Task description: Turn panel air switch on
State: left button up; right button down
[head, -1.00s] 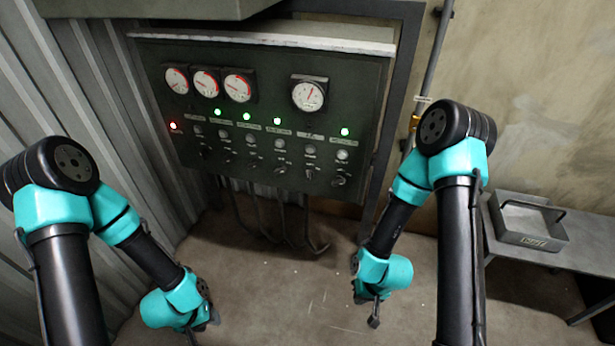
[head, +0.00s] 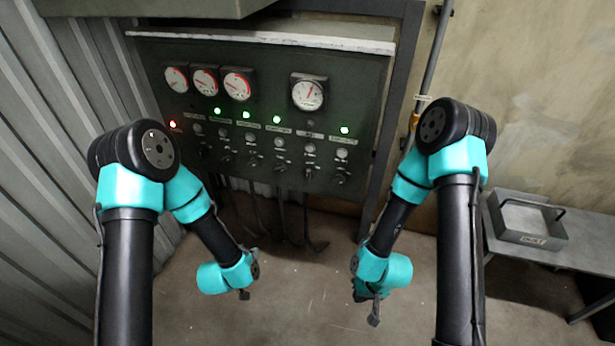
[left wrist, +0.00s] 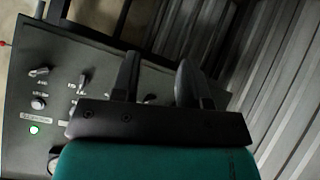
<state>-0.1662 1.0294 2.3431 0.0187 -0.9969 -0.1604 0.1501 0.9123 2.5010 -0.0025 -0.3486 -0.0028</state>
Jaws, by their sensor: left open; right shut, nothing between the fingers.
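The dark control panel (head: 270,110) stands ahead, with a row of rotary switches (head: 280,165) along its lower part. The labels are too small to read, so I cannot tell which switch is panel air. A red light (head: 172,124) glows at the far left; several other lights glow green. My left gripper (head: 244,294) is below and in front of the panel, touching no switch. In the left wrist view its two fingers (left wrist: 155,68) are apart and empty, with panel switches (left wrist: 40,72) beside and behind them. My right gripper (head: 374,312) is shut and empty, low at the right.
Round gauges (head: 238,85) line the panel's upper part. Cables (head: 285,215) hang below it. A corrugated wall (head: 40,200) bounds the left. A pipe (head: 432,70) runs up the right wall, and a metal tray (head: 528,222) sits on a side table at the right.

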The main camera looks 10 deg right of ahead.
aim_at(307, 176)
pick_arm(q)
jog(key=w+d+r+m+t+h, duration=0.1)
jog(key=w+d+r+t, duration=0.1)
jog(key=d+r, duration=0.3)
jog(key=w+d+r+m+t+h, duration=0.2)
jog(key=d+r+t, duration=0.3)
jog(key=d, duration=0.5)
jog(key=shift+w+d+r, duration=0.2)
jog(key=shift+w+r, duration=0.4)
jog(key=x, duration=1.7)
jog(key=shift+w+d+r, duration=0.15)
jog(key=shift+d+r, duration=0.05)
jog(key=shift+r, duration=0.1)
jog(key=c, duration=0.6)
